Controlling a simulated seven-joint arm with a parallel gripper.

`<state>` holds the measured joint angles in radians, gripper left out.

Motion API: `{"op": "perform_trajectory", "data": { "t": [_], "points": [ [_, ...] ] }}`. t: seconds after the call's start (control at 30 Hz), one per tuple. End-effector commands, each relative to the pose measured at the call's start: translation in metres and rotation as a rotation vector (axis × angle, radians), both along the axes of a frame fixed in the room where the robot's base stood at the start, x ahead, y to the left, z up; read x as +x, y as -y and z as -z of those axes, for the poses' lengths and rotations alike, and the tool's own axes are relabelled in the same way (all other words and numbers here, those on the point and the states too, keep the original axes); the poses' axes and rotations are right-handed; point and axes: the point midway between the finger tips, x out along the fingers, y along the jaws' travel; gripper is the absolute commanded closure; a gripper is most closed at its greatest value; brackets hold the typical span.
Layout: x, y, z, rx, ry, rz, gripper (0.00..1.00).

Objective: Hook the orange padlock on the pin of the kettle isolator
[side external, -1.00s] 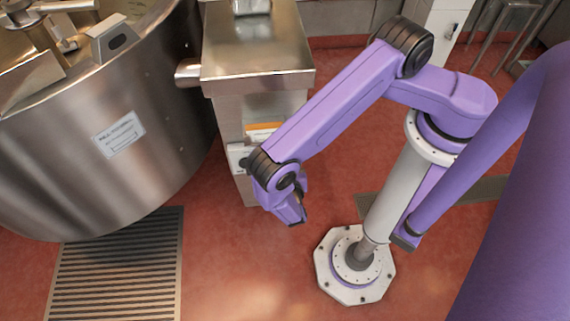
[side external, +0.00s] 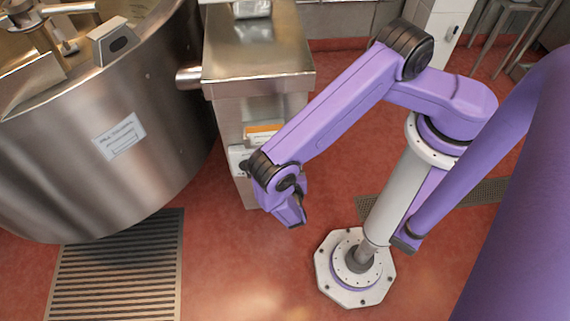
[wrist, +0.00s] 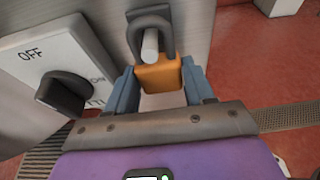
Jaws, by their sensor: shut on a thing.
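The orange padlock (wrist: 160,75) sits between the two blue-grey fingers of my gripper (wrist: 161,84) in the wrist view, and the gripper is shut on it. Its dark shackle (wrist: 134,38) points away from me. The light grey pin (wrist: 150,46) shows inside the shackle's loop, just above the padlock body; I cannot tell how deep it passes through. The kettle isolator (wrist: 40,62) is a white plate at the left, with a black knob (wrist: 64,94) and the word OFF. In the side view the isolator (side external: 237,157) is partly covered by my wrist, and the padlock is hidden.
The large steel kettle (side external: 160,110) stands left of the steel cabinet (side external: 258,60) that carries the isolator. An orange and white item (side external: 262,130) is on the cabinet front. A floor grating (side external: 115,265) lies below the kettle. The red floor (side external: 235,270) in front is clear.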

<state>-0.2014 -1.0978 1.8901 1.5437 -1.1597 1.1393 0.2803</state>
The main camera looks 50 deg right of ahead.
Motion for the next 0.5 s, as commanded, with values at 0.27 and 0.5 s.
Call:
{"op": "perform_trajectory", "data": {
  "t": [0.27, 0.5],
  "points": [
    [0.0013, 0.002, 0.0041, -0.002, 0.0, 0.001, 0.78],
    [0.0016, 0.002, 0.0049, 0.0, 0.0, 0.0, 0.78]
  ]
}}
